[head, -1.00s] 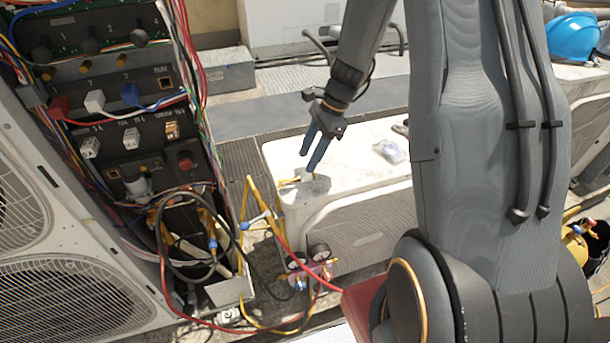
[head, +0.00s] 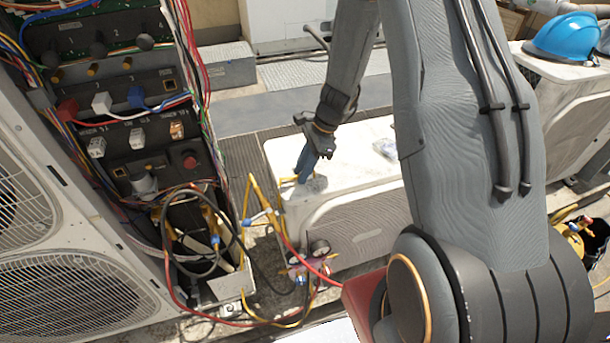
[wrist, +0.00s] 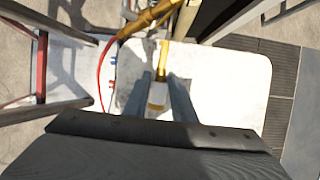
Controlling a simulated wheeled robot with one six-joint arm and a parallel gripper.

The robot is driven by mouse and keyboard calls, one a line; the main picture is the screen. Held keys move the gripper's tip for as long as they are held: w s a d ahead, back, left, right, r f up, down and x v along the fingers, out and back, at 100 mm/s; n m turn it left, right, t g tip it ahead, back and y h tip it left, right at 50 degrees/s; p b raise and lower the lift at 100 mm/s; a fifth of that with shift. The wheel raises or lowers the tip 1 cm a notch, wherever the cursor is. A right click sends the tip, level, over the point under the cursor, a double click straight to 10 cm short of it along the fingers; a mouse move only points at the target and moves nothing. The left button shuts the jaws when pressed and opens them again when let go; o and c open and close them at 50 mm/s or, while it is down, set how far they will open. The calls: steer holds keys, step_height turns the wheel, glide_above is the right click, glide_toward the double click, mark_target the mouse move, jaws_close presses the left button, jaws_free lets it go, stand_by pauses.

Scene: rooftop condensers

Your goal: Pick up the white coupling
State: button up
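The white coupling (wrist: 157,95) shows in the wrist view as a small pale piece at the end of a yellow hose (wrist: 162,58), over the white unit top. My gripper (wrist: 158,100) has one finger on each side of it. The fingers look open, with narrow gaps beside the coupling, and I see no clear grip. In the head view my gripper (head: 303,178) points down low over the top of the white condenser (head: 350,165). The coupling is hidden there behind the fingers; only a bit of yellow (head: 289,180) shows beside them.
An open electrical panel (head: 120,120) with many wires stands at the left. Yellow and red hoses and a gauge manifold (head: 318,248) hang by the condenser's near left corner. A small clear packet (head: 385,149) lies on the condenser top. A blue hard hat (head: 562,38) is at the upper right.

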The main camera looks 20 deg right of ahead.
jaws_close()
steer(key=shift+r, duration=0.1)
step_height(320, 180, up, 10)
steer(key=b, duration=0.2)
stand_by(0.4)
